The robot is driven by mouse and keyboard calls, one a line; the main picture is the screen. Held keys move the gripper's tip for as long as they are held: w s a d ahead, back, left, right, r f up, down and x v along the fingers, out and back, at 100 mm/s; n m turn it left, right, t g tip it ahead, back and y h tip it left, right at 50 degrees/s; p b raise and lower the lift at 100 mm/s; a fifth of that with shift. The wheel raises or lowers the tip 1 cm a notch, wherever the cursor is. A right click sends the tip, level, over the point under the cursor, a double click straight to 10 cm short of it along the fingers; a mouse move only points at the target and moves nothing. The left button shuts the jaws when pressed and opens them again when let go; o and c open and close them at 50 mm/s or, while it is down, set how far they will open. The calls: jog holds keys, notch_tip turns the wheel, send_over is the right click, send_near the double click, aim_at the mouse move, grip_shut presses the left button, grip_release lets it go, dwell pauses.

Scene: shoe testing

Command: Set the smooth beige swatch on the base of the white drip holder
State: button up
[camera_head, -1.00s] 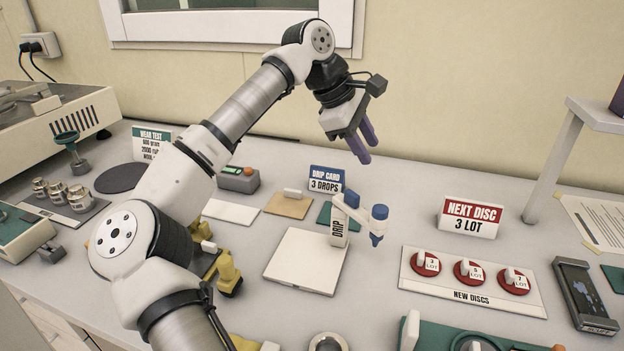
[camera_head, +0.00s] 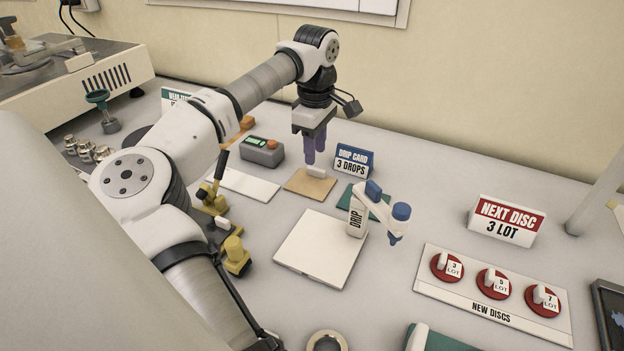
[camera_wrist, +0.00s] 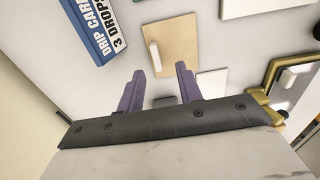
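The beige swatch (camera_head: 299,187) lies flat on the table behind the drip holder, with a small white grip block standing on it. It also shows in the wrist view (camera_wrist: 178,55). My gripper (camera_head: 315,162) points down just above the swatch, its purple fingers over the grip block in the head view. In the wrist view the fingers (camera_wrist: 158,78) are apart with nothing held between them. The white drip holder (camera_head: 357,215) has a bare, flat square base (camera_head: 315,252) and an arm with a blue-capped bottle over the table at its right.
A white swatch (camera_head: 248,186) lies left of the beige one, and a green swatch (camera_head: 366,203) lies behind the drip holder. The blue drip card (camera_head: 353,162) stands close at the gripper's right. A yellow-and-black fixture (camera_head: 232,245) is left of the base. Red discs (camera_head: 493,284) lie at right.

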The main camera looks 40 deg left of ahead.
aim_at(316, 168)
jog(key=shift+w+f+p, duration=0.15)
jog(key=shift+f+p, duration=0.3)
jog(key=shift+f, duration=0.85)
jog(key=shift+w+f+p, duration=0.15)
jog(key=shift+f+p, duration=0.25)
jog(key=shift+f, duration=0.9)
grip_shut()
